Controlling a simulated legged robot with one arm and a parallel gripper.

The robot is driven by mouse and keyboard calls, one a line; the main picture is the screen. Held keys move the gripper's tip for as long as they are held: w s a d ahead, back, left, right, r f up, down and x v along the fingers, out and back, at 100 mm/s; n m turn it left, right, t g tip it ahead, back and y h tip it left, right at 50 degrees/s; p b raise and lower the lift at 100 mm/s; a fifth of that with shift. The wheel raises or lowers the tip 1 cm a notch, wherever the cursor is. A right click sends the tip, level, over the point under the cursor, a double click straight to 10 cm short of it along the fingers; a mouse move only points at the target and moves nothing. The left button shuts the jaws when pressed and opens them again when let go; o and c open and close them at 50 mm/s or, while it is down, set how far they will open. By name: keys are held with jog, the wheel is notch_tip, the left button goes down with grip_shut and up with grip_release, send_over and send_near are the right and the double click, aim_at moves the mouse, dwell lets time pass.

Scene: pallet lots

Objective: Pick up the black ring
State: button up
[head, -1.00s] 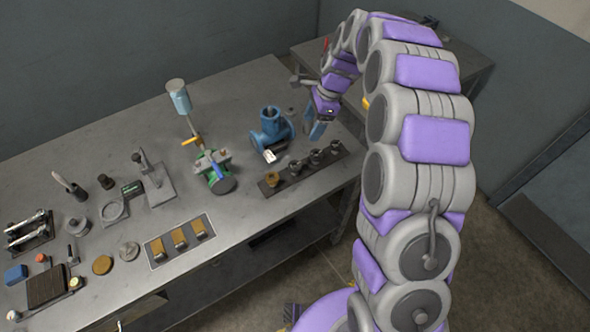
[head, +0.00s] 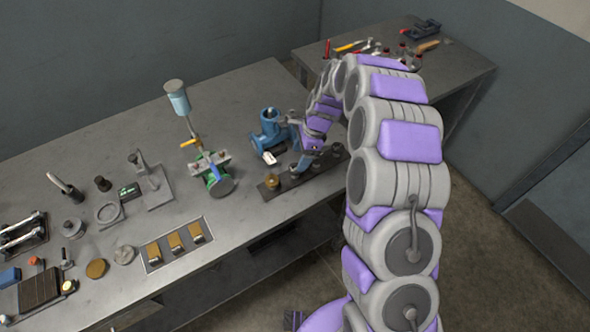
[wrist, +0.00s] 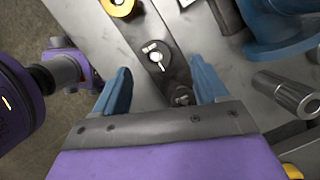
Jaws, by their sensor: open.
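A dark rail (head: 284,183) lies near the front edge of the bench and carries a brass ring (head: 272,181) and several dark fittings. In the wrist view a black ring (wrist: 146,60) sits on the rail around a bright peg, just beyond my fingertips. Another small dark fitting (wrist: 182,97) shows between the fingers, and the brass ring (wrist: 119,6) is at the top edge. My gripper (wrist: 162,75) is open and empty, its blue fingers on either side of the rail. In the head view my gripper (head: 303,162) is over the rail and hides part of it.
A blue valve body (head: 268,132) stands behind the rail, close to my gripper. A metal cylinder (wrist: 287,95) lies to the right in the wrist view. A green fixture (head: 214,170) and a tray with brass blocks (head: 205,232) are farther left.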

jog(key=x, duration=0.2)
jog(key=b+x, duration=0.1)
jog(key=x, duration=0.1)
jog(key=shift+s+d, duration=0.2)
jog(key=shift+s, duration=0.15)
jog(key=shift+a+f, duration=0.15)
jog(key=shift+f, duration=0.1)
jog(key=shift+c, duration=0.5)
jog(key=c, duration=1)
